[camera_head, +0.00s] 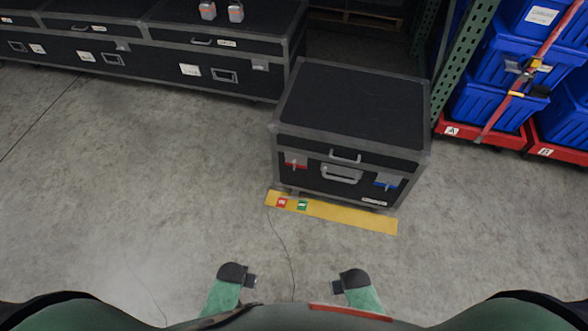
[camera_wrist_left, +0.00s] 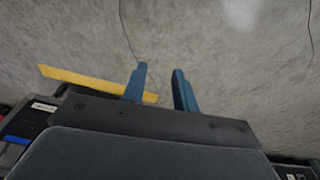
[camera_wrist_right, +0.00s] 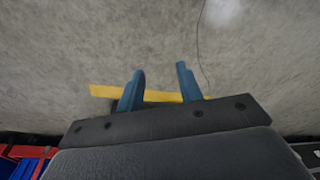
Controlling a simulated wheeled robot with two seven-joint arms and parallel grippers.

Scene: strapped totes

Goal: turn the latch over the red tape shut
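A black case with grey metal edges (camera_head: 350,110) stands on the floor ahead of me. On its front, a latch over red tape (camera_head: 296,162) is at the left and a latch over blue tape (camera_head: 386,182) is at the right. A handle (camera_head: 341,174) sits between them. The latches are too small to tell whether they are turned open or shut. My left gripper (camera_wrist_left: 160,88) is open and empty, with bare floor beyond its fingers. My right gripper (camera_wrist_right: 160,88) is open and empty too. In the head view both arms are low, well short of the case.
A yellow floor strip (camera_head: 340,216) with a red and a green label lies before the case. Long black cases (camera_head: 150,50) stand behind at the left. Strapped blue totes (camera_head: 500,60) on red dollies (camera_head: 480,131) stand at the right, beside a green rack post (camera_head: 465,60).

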